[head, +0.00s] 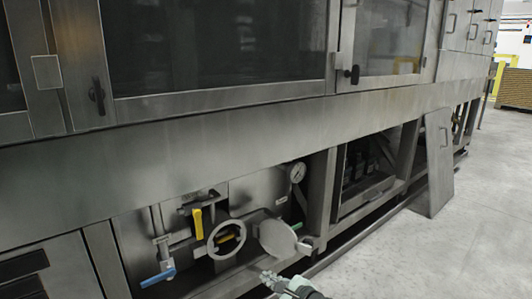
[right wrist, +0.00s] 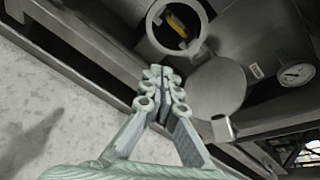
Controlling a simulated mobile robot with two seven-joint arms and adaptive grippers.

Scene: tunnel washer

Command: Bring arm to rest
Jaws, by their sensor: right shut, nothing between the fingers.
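My right gripper (head: 270,279) is at the bottom edge of the head view, in front of the machine's lower valve bay. In the right wrist view its fingers (right wrist: 157,74) are closed together with nothing between them. Beyond the fingertips are the grey handwheel (head: 211,241), also in the right wrist view (right wrist: 150,28), and a round grey disc (head: 278,239). The disc (right wrist: 216,88) is close to the fingers in that picture; I cannot tell the exact gap. My left gripper is not in view.
The bay has a yellow lever (head: 197,223), a blue lever (head: 157,278) and a pressure gauge (head: 297,172). The steel washer (head: 220,130) fills the left and middle. A loose panel (head: 439,163) leans against it. Open floor (head: 450,240) lies to the right.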

